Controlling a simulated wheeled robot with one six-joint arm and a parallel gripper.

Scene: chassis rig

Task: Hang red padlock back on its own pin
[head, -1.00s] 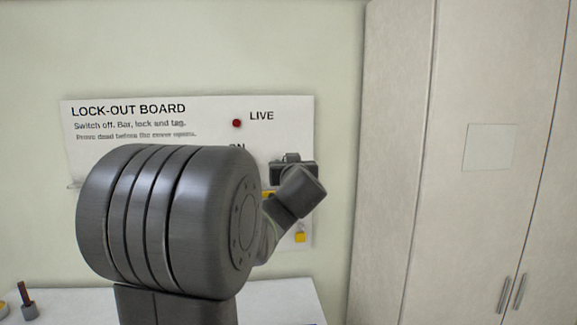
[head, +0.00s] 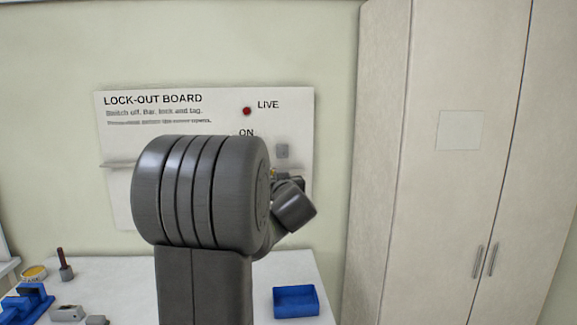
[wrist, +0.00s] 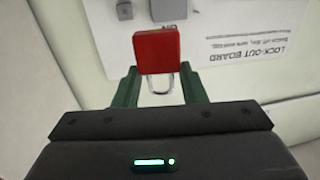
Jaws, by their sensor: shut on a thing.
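The red padlock (wrist: 157,52) is in the wrist view, between the two green fingers of my gripper (wrist: 158,90), which is shut on it. Its pale shackle (wrist: 160,84) shows on the side toward the gripper's body. The padlock is in front of the lock-out board (wrist: 235,52); I cannot tell whether it touches it. In the head view my arm covers the middle of the board (head: 205,120), and the red padlock is hidden. My gripper (head: 290,182) shows only partly there, at the board's lower right. I cannot make out the padlock's own pin in either view.
A blue tray (head: 296,302) sits on the bench at right. Blue and grey parts lie at the bench's left. A tall cabinet (head: 450,200) stands right.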

